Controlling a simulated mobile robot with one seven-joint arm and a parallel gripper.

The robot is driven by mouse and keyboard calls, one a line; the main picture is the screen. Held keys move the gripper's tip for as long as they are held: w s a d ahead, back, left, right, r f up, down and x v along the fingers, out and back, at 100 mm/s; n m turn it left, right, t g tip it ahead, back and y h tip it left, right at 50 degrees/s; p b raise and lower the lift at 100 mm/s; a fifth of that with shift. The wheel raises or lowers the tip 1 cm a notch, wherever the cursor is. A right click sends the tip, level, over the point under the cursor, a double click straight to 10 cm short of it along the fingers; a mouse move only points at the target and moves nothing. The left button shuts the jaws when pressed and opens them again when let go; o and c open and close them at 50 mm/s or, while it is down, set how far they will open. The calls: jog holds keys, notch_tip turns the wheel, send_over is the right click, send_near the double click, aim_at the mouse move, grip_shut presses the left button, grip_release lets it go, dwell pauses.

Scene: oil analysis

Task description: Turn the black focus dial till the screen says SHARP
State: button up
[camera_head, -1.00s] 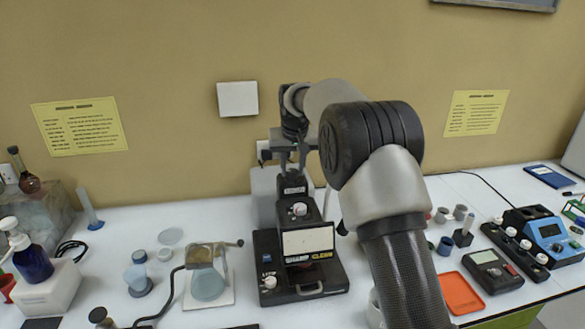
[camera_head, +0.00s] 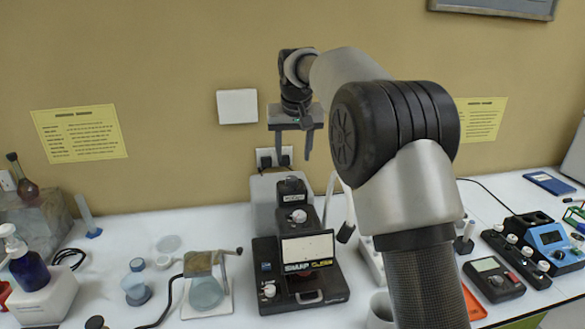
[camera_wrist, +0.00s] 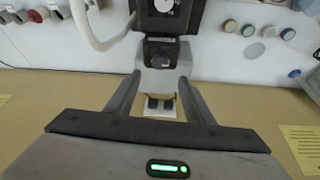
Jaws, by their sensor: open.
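The instrument (camera_head: 268,250) is a black-based unit on the white bench with a pale display panel (camera_head: 308,248). The word SHARP shows on the strip below the panel, with a second, less legible word beside it. The black focus dial (camera_head: 291,186) is on top of the instrument's column; it also shows in the wrist view (camera_wrist: 160,52). My gripper (camera_head: 293,158) is open and empty above the dial, fingers pointing down and apart from it. In the wrist view my gripper (camera_wrist: 159,82) has its two fingers spread, with the dial beyond the tips.
A wall socket with black plugs (camera_head: 273,157) is behind the instrument. A pale curved tube (camera_head: 331,200) is close to its right side. A hand-cranked device (camera_head: 203,265) stands to its left, and meters (camera_head: 494,278) stand at right. My arm hides part of the right bench.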

jog(key=v, duration=0.7)
jog(key=shift+r, duration=0.25)
jog(key=shift+s+d, duration=0.1)
jog(key=shift+s, duration=0.05)
jog(key=s+d+r, duration=0.2)
jog(key=s+d, duration=0.3)
jog(key=s, duration=0.5)
jog(key=s+d+r, duration=0.1)
jog(key=s+d, duration=0.4)
jog(key=s, duration=0.5)
jog(key=s+d+f, duration=0.2)
jog(key=s+f, duration=0.3)
jog(key=s, duration=0.4)
jog(key=s+d+f+m+t, duration=0.1)
jog(key=s+f, duration=0.4)
jog(key=s, duration=0.5)
jog(key=shift+d+f, duration=0.35)
jog(key=shift+d, duration=0.25)
